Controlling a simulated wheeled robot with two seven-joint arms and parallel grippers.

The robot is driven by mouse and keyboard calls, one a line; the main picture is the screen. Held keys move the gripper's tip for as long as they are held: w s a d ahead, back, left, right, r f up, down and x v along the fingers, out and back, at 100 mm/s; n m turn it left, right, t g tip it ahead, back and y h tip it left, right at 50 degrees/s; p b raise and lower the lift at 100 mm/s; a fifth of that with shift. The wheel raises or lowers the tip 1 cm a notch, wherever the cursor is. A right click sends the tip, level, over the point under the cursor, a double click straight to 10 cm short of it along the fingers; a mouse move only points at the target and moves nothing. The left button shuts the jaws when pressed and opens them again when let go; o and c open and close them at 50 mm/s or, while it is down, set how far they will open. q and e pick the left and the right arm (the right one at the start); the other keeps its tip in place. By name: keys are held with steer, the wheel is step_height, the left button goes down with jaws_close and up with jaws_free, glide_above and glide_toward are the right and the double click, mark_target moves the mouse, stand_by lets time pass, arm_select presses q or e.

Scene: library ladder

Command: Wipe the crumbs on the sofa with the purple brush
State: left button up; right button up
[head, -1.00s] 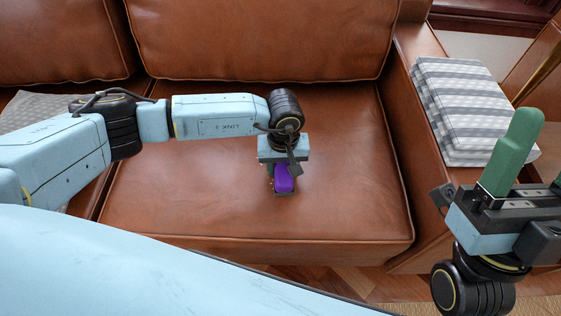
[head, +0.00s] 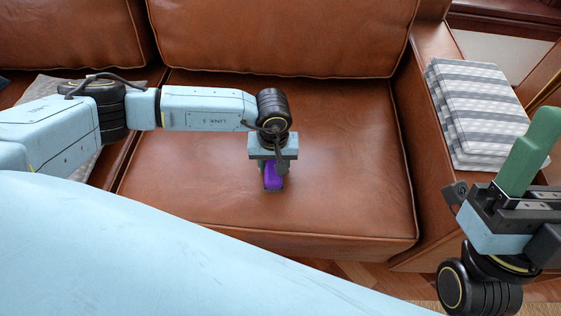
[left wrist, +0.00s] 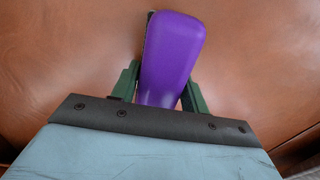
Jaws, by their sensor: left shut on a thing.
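The purple brush (head: 272,177) is in my left gripper (head: 268,168), low over the middle of the brown leather sofa seat (head: 345,160). In the left wrist view the brush (left wrist: 172,55) stands out between the two green fingers (left wrist: 160,88), which are shut on it. The brush's underside is hidden, so I cannot tell whether it touches the leather. I make out no crumbs on the visible seat. My right gripper (head: 527,150) is at the right edge, off the sofa seat; one green finger shows, and its opening cannot be made out.
A folded grey-and-white striped blanket (head: 480,112) lies on the sofa's right armrest (head: 435,165). The backrest cushion (head: 285,35) rises behind the seat. A grey cloth (head: 45,90) lies on the left, partly behind my left arm. The seat right of the brush is clear.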

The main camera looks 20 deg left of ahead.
mark_target(240, 168)
arm_select(q)
steer(key=shift+s+a+r, duration=0.1)
steer(key=shift+s+a, duration=0.1)
steer(key=shift+a, duration=0.35)
steer(key=shift+s+a, duration=0.15)
steer(key=shift+a, duration=0.4)
steer(key=shift+s+a+p, duration=0.2)
steer(key=shift+s+a, duration=0.05)
steer(key=shift+a, duration=0.6)
steer(key=shift+s+a+p, duration=0.2)
steer(key=shift+s+a, duration=0.05)
steer(key=shift+a, duration=0.6)
steer(key=shift+s+a+p, duration=0.2)
steer(key=shift+s+a, duration=0.05)
steer(key=shift+a, duration=0.55)
steer(key=shift+s+a+p, duration=0.15)
steer(key=shift+s+a, duration=0.05)
steer(key=shift+a, duration=0.6)
steer(key=shift+r+p, duration=2.4)
steer(key=shift+r, duration=0.6)
steer(key=shift+r, duration=0.1)
step_height(240, 168, up, 3)
steer(key=shift+f+p, duration=0.1)
steer(key=shift+p, duration=1.1)
